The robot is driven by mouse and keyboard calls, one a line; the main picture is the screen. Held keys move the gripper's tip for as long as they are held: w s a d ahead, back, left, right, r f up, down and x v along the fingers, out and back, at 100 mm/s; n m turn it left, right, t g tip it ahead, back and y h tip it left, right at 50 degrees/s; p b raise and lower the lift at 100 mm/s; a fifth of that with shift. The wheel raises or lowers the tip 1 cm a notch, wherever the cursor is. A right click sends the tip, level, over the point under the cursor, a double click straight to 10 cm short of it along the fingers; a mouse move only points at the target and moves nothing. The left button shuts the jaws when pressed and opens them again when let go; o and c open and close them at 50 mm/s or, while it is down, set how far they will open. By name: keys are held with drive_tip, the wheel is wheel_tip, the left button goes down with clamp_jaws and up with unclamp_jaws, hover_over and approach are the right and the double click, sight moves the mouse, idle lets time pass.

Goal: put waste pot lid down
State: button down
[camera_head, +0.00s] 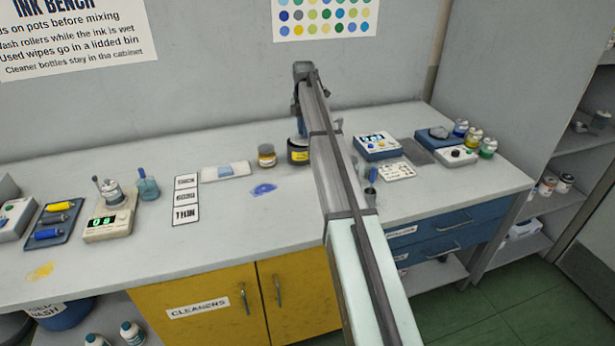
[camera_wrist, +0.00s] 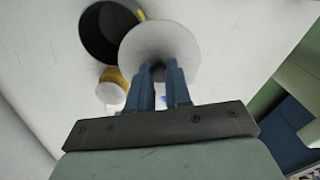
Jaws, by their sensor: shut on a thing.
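The waste pot lid (camera_wrist: 178,42) is a pale round disc in the wrist view. My gripper (camera_wrist: 158,72) is shut on its middle, with the blue fingers pointing down at it. The lid is beside the open dark pot (camera_wrist: 97,40) and overlaps its right rim in this view; the height between them cannot be told. In the head view the dark pot with a yellow label (camera_head: 298,157) stands on the bench just below my gripper (camera_head: 303,131). My arm hides most of the lid there.
A small jar with a pale lid (camera_head: 266,158) stands left of the pot; it also shows in the wrist view (camera_wrist: 110,93). A blue smear (camera_head: 263,189) lies in front. A blue-and-white device (camera_head: 376,147) stands to the right. Bare bench (camera_head: 240,215) lies front left.

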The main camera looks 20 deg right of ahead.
drive_tip(key=s+a+f, duration=0.1)
drive_tip(key=s+f, duration=0.2)
drive_tip(key=s, duration=0.5)
wheel_tip(320, 180, down, 10)
drive_tip(key=shift+f, duration=0.1)
drive_tip(key=shift+f, duration=0.1)
drive_tip(key=c, duration=1.1)
unclamp_jaws()
drive_tip(key=shift+o, duration=0.2)
wheel_tip(320, 180, up, 12)
drive_tip(key=shift+d, duration=0.1)
